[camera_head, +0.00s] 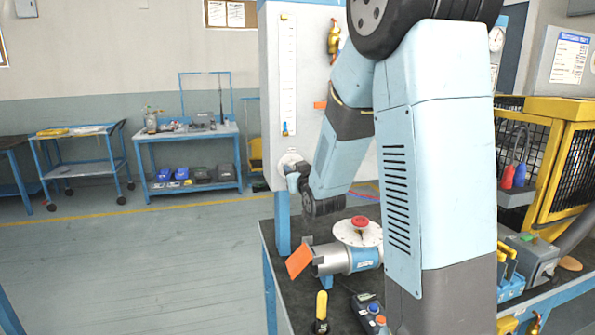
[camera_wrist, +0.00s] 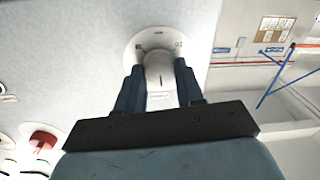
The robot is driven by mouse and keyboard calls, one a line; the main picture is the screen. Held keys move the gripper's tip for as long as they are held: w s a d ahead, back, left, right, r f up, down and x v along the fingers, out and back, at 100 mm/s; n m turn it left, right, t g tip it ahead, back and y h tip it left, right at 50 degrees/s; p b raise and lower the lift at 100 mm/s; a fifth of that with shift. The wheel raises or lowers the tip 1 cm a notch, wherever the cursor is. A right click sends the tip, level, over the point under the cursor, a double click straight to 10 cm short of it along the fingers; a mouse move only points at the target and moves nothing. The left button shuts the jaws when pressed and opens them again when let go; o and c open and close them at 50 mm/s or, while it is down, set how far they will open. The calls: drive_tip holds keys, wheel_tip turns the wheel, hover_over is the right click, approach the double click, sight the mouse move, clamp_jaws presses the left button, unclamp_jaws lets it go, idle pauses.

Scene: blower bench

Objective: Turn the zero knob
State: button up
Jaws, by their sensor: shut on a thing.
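The zero knob (camera_wrist: 159,76) is a pale knob with a dark line, on a round white dial plate (camera_wrist: 150,38) fixed to the light upright panel. In the wrist view my gripper (camera_wrist: 159,70) has one dark blue finger on each side of the knob and is shut on it. In the head view the dial plate (camera_head: 289,159) shows low on the panel (camera_head: 308,75). My gripper (camera_head: 296,175) reaches it from the right, and my arm hides part of the panel. The knob itself is mostly hidden there by the gripper.
Below the arm, a dark bench (camera_head: 285,295) holds a silver-and-blue blower pipe (camera_head: 345,260) with a red handwheel (camera_head: 360,221) and an orange flap (camera_head: 299,259). A yellow cage (camera_head: 570,150) stands right. The floor at left is clear.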

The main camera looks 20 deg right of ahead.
drive_tip(key=n, duration=0.6)
drive_tip(key=shift+a, duration=0.15)
drive_tip(key=n, duration=0.3)
drive_tip(key=shift+n, duration=0.3)
drive_tip(key=shift+a+f+n+g, duration=0.15)
drive_tip(key=shift+n+g, duration=0.15)
drive_tip(key=shift+n, duration=1.1)
drive_tip(key=o, duration=0.7)
drive_tip(key=shift+a, duration=0.1)
drive_tip(key=o, duration=0.3)
drive_tip(key=shift+h, duration=0.3)
drive_tip(key=shift+o, duration=0.2)
drive_tip(key=shift+s+d, duration=0.15)
drive_tip(key=shift+d, duration=0.05)
